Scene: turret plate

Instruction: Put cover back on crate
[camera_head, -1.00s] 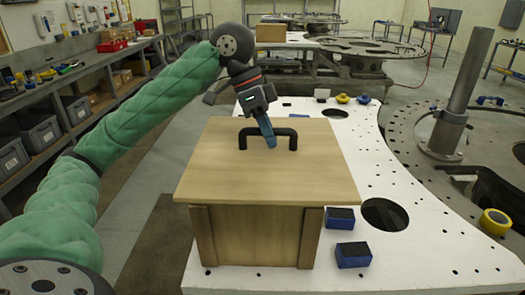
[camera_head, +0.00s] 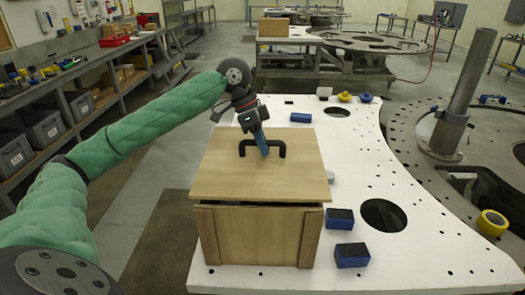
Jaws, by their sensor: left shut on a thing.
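The crate (camera_head: 258,236) is a light wooden box standing on the white plate. Its flat wooden cover (camera_head: 225,180) is over the crate's top, with a thin dark gap under its front edge; whether it touches the crate anywhere I cannot tell. A black bar handle (camera_head: 281,150) stands on the cover. My left gripper (camera_head: 262,150) comes down from behind with its blue fingers shut on the handle. The cover hides the crate's inside. My right gripper is not in view.
The white plate (camera_head: 400,255) has holes and bears two blue-and-black blocks (camera_head: 351,254) to the right of the crate. Another blue block (camera_head: 300,117) lies behind it. A grey post (camera_head: 465,95) and yellow tape roll (camera_head: 491,222) are at the right.

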